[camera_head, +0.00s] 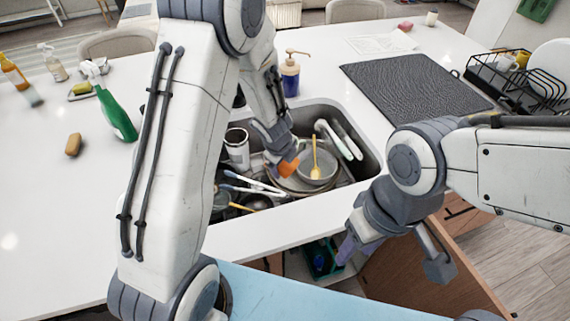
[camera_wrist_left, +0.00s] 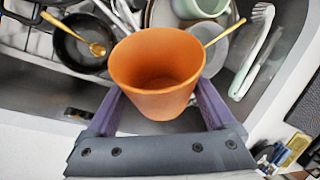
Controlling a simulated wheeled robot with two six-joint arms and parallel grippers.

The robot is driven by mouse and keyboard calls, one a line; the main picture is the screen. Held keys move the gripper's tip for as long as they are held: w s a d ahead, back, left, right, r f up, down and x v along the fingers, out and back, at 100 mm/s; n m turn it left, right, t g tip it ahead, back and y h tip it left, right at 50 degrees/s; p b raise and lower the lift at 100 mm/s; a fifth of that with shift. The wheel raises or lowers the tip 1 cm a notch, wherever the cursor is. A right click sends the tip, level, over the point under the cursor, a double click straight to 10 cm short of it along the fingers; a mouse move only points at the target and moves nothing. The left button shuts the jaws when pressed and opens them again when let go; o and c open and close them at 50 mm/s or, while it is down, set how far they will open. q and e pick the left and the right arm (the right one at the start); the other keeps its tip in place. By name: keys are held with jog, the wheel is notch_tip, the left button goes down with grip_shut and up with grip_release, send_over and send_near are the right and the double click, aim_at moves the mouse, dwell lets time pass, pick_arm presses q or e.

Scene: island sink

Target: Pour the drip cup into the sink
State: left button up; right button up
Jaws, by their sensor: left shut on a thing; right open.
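The orange cup (camera_head: 289,167), which I take for the drip cup, is over the sink (camera_head: 366,160) among the dishes. My left gripper (camera_head: 280,150) is shut on it. In the left wrist view the cup (camera_wrist_left: 155,78) sits between the two purple fingers, its mouth open to the camera and its inside looking empty. Its exact tilt is hard to tell in the head view, where the gripper partly covers it. My right gripper (camera_head: 394,258) is open and empty in front of the counter, right of the sink.
A green spray bottle (camera_head: 116,115) and a sponge (camera_head: 73,144) are left. A dark mat (camera_head: 415,90) and dish rack (camera_head: 515,85) are right.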

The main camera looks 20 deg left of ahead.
pick_arm(q)
jog(key=h+b, duration=0.2)
jog(key=a+r+n+h+b, duration=0.1)
jog(key=h+b, duration=0.1)
jog(key=b, duration=0.1)
jog(key=shift+w+a+r+g, duration=0.1)
jog(key=shift+w+r+g, duration=0.1)
jog(key=shift+g, duration=0.1)
jog(key=shift+a+r+h, duration=0.2)
jog(key=shift+r+h, duration=0.2)
jog(key=shift+r, duration=0.1)
jog(key=h+p, duration=0.1)
jog(key=a+r+h+p, duration=0.1)
jog(key=h, duration=0.1)
jog(key=shift+a+r+n+g+p, duration=0.1)
jog(key=shift+n+g+p, duration=0.2)
jog(key=shift+p, duration=0.1)
jog(key=shift+w+a+r+h+p, duration=0.15)
jog(key=shift+a+h+p, duration=0.15)
jog(key=shift+h+p, duration=0.5)
jog(key=shift+s+d+f+n, duration=0.1)
jog(key=shift+s+f+n, duration=0.1)
jog(key=shift+n, duration=0.1)
jog(key=s+f+n+t+y, duration=0.1)
jog(key=s+f+n+t, duration=0.2)
jog(key=s+f+n, duration=0.1)
notch_tip(320, 180, down, 2)
jog(key=shift+s+f, duration=0.15)
jog(key=shift+s, duration=0.7)
